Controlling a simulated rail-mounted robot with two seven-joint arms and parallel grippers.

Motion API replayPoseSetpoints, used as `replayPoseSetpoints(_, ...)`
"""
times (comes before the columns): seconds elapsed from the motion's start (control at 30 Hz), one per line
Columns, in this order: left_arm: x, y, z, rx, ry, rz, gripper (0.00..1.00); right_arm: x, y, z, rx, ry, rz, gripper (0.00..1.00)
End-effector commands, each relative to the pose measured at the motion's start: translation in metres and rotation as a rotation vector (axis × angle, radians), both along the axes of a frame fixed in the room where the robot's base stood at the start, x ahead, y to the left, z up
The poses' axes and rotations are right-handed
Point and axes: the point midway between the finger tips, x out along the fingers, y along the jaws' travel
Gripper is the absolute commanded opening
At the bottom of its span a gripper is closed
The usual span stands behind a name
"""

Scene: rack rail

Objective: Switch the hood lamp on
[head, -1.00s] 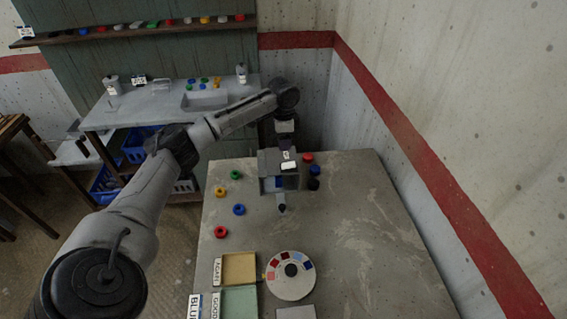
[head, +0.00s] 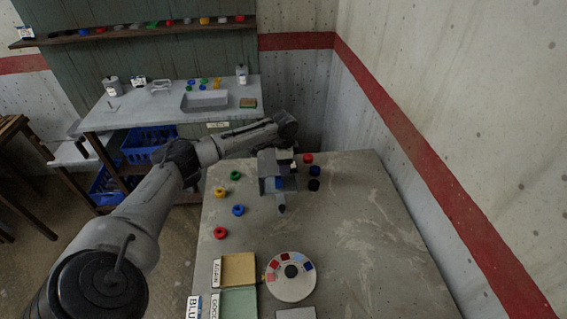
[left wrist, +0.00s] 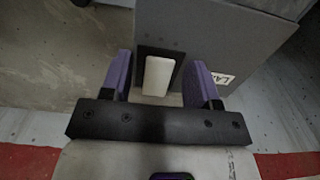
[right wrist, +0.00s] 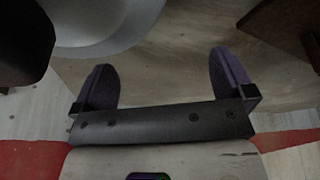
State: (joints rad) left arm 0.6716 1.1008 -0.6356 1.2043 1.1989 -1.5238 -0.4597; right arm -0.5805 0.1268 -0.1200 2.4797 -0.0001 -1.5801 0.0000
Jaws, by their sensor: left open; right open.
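The grey hood (head: 266,167) stands at the far end of the concrete table, with a blue thing (head: 279,183) in its opening. In the left wrist view the hood's grey wall (left wrist: 215,35) carries a white rocker switch (left wrist: 158,76) on a dark plate. A partly hidden label beginning "LA" (left wrist: 222,79) is beside it. My left gripper (left wrist: 158,62) is open, its purple fingers on either side of the switch; contact cannot be told. My right gripper (right wrist: 162,62) is open and empty, away from the hood.
Coloured round pieces, such as a red one (head: 220,232) and a black one (head: 314,185), stand on both sides of the hood. A colour disc (head: 290,287) and trays (head: 239,270) are at the near end. The table's right side is clear.

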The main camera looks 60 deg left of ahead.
Motion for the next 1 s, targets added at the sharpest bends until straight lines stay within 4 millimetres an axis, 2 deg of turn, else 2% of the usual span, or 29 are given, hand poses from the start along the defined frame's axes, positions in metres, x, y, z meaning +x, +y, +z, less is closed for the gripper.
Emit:
replayPoseSetpoints(0.13, 0.0, 0.0, 0.0, 0.0, 0.0, 0.0, 0.54, 0.0, 0.001, 0.0, 0.003, 0.0, -0.002, 1.0)
replayPoseSetpoints(0.63, 0.0, 0.0, 0.0, -0.001, 0.0, -0.001, 0.07, 0.0, 0.003, 0.0, 0.011, 0.001, -0.007, 1.0)
replayPoseSetpoints(0.77, 0.001, -0.001, 0.003, 0.002, 0.01, 0.0, 0.06, 0.0, 0.003, 0.006, 0.011, 0.001, -0.007, 1.0)
replayPoseSetpoints(1.0, 0.004, -0.003, 0.01, 0.052, 0.14, 0.001, 0.06, 0.0, 0.002, 0.046, 0.008, 0.0, -0.005, 1.0)
